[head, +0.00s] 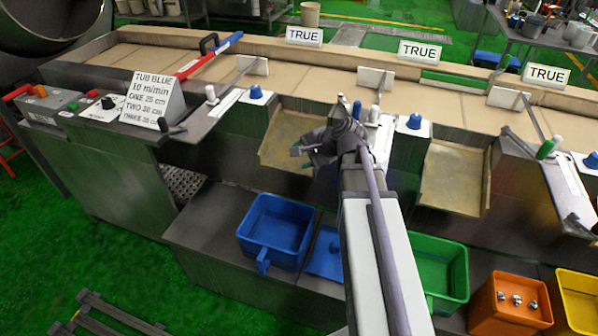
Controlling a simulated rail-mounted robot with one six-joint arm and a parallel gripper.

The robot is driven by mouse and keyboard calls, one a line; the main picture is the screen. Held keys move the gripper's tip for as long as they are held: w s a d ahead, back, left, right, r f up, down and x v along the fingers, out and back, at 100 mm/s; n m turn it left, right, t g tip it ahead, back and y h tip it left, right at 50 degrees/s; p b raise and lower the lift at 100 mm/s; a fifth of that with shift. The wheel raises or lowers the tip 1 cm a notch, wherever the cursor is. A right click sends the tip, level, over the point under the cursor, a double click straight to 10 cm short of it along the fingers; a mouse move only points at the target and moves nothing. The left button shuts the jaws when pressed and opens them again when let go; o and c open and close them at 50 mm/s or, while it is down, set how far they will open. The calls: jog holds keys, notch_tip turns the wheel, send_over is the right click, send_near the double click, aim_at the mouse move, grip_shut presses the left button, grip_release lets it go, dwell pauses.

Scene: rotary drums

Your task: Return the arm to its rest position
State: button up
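My arm rises from the bottom middle of the head view and reaches toward the conveyor bench. Its dark wrist ends in my gripper (306,149), which points left above a tan chute tray (292,152). The gripper is small and dark here, and I cannot tell whether its fingers are open or shut. I see nothing clearly held in it. My arm hides part of the bench front and the area between the blue and green tubs.
A long tan belt (322,79) runs behind the gripper, with TRUE signs (304,36) along its back. A blue tub (275,231), a green tub (437,268), an orange box (510,304) and a yellow tub (581,300) stand below. Blue-knobbed posts (256,92) flank the chutes.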

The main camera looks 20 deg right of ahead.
jog(key=shift+w+a+f+b, duration=0.1)
jog(key=shift+a+f+b, duration=0.3)
jog(key=shift+a+f, duration=0.45)
jog(key=shift+d+n, duration=0.1)
jog(key=shift+n, duration=0.2)
jog(key=s+a+f+n+g+h, duration=0.2)
jog(key=s+a+n+g, duration=0.1)
jog(key=s+a+n, duration=0.2)
jog(key=s+a+f+n+g+h, duration=0.3)
jog(key=s+a+n, duration=0.3)
jog(key=s+n, duration=0.2)
jog(key=shift+s+f+g, duration=0.25)
jog(key=shift+s+g, duration=0.1)
jog(key=shift+g, duration=0.45)
